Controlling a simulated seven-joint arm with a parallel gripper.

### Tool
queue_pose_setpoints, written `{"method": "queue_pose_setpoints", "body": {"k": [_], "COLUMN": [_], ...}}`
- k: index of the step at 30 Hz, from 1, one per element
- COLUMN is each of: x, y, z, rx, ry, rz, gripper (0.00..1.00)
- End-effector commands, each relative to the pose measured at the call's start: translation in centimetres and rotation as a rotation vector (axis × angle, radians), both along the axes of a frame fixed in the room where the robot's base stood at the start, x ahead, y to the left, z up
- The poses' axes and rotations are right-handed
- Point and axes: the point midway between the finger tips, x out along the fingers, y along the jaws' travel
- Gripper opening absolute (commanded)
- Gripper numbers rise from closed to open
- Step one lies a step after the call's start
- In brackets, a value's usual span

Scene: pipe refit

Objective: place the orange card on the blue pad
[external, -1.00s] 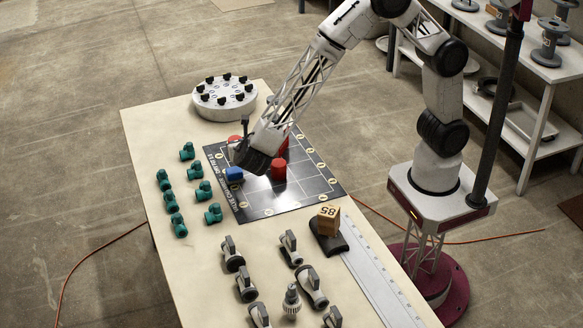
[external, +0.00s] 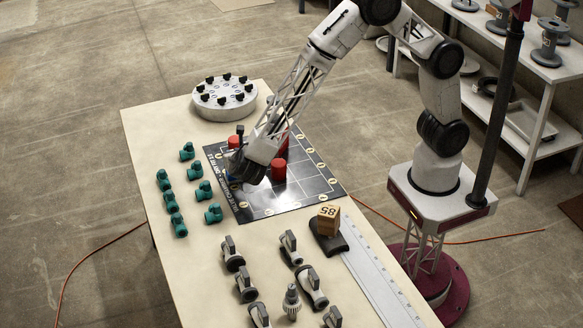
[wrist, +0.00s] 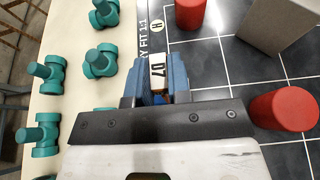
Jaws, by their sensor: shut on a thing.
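I cannot make out an orange card or a blue pad for certain. In the external view, my gripper (external: 240,172) is low over the left part of the black gridded board (external: 262,207). It hides most of the blue block there.
Red cylinders stand on the board, one right of my gripper (external: 279,169) and one behind it (external: 234,142). A grey block (wrist: 278,22) also stands there. Teal fittings (external: 204,190) line the left. Grey valves (external: 290,247) and a wooden block (external: 328,218) are in front. The board's front is clear.

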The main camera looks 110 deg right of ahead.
Motion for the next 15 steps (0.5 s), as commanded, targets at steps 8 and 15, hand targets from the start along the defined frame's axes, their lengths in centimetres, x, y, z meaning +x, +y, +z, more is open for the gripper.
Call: {"method": "queue_pose_setpoints", "body": {"k": [8, 15], "x": [0.01, 0.01], "y": [0.0, 0.0], "z": [-0.15, -0.44], "rx": [0.0, 0.0], "ry": [-0.001, -0.001], "rz": [0.0, 0.0], "gripper": [0.0, 0.21]}}
